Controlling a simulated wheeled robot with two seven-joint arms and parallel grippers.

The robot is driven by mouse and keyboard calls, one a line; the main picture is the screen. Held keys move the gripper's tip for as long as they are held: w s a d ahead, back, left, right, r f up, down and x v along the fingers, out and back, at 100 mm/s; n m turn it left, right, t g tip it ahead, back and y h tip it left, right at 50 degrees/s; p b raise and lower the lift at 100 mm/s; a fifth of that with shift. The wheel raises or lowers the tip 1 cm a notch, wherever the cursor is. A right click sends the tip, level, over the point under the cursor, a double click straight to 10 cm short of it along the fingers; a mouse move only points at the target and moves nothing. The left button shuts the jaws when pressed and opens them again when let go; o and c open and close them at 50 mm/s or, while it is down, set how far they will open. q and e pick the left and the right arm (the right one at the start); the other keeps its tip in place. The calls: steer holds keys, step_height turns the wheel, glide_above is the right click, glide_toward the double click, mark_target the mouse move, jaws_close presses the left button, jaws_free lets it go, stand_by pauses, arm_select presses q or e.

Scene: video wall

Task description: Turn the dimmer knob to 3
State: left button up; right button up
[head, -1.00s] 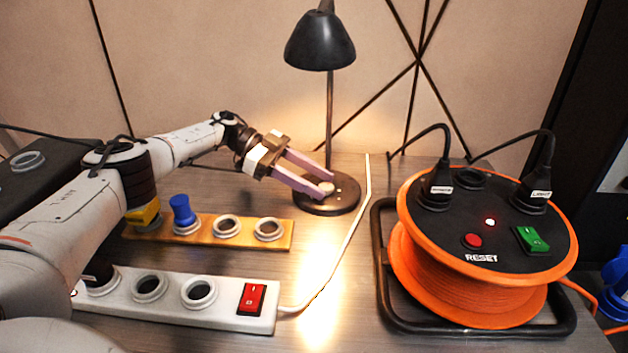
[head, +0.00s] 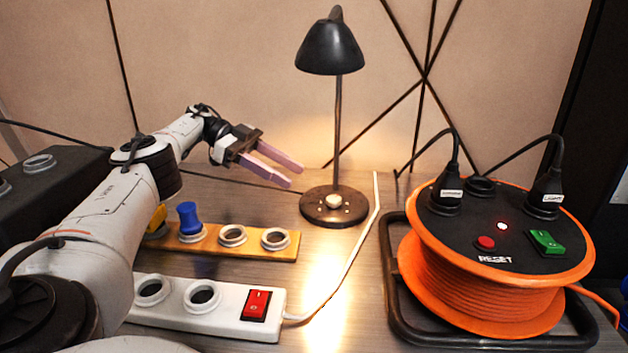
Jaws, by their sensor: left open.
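The dimmer knob (head: 333,201) is a small pale knob on the round dark base (head: 318,217) of the black desk lamp (head: 331,50). Small light dots surround the knob; I cannot read any numbers or its setting. The lamp is lit and throws a warm glow on the wall and table. My left gripper (head: 296,175) has two pinkish fingers, apart and empty. It is in the air to the left of the knob, not touching it. My right gripper is not in view.
A white power strip (head: 222,318) with a red switch (head: 256,304) lies in front, its white cable (head: 359,246) passing right of the lamp. Behind it is a wooden socket strip (head: 205,244) with a blue plug (head: 189,217). An orange cable reel (head: 480,285) stands at right.

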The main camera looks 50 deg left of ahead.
arm_select(q)
steer(key=shift+s+a+r, duration=0.1)
steer(key=shift+s+a, duration=0.15)
steer(key=shift+a, duration=0.05)
steer(key=shift+c, duration=0.2)
